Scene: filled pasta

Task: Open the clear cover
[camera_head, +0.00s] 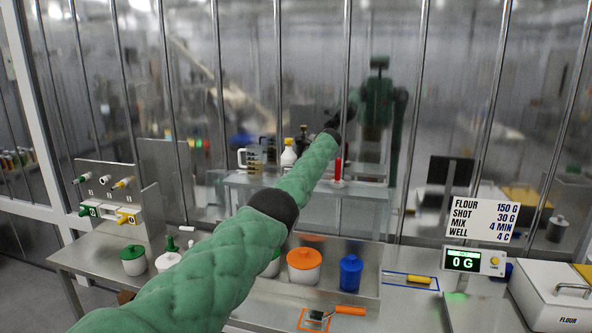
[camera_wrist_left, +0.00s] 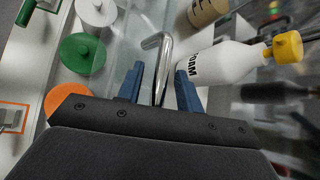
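A bent metal handle (camera_wrist_left: 158,62) stands between the two blue fingers of my left gripper (camera_wrist_left: 160,84) in the left wrist view. The fingers are apart, one on each side of the bar, with visible gaps. A see-through panel (camera_wrist_left: 135,22) lies by the handle; I take it for the clear cover, but its edges are hard to make out. In the head view my green left arm reaches forward over the bench to the far middle, where the dark left gripper (camera_head: 346,112) is small and unclear. My right gripper is in neither view.
Orange-lidded (camera_head: 304,262) and green-lidded (camera_head: 133,258) pots and a blue container (camera_head: 350,272) line the bench. Vertical metal bars (camera_head: 346,60) rise behind it.

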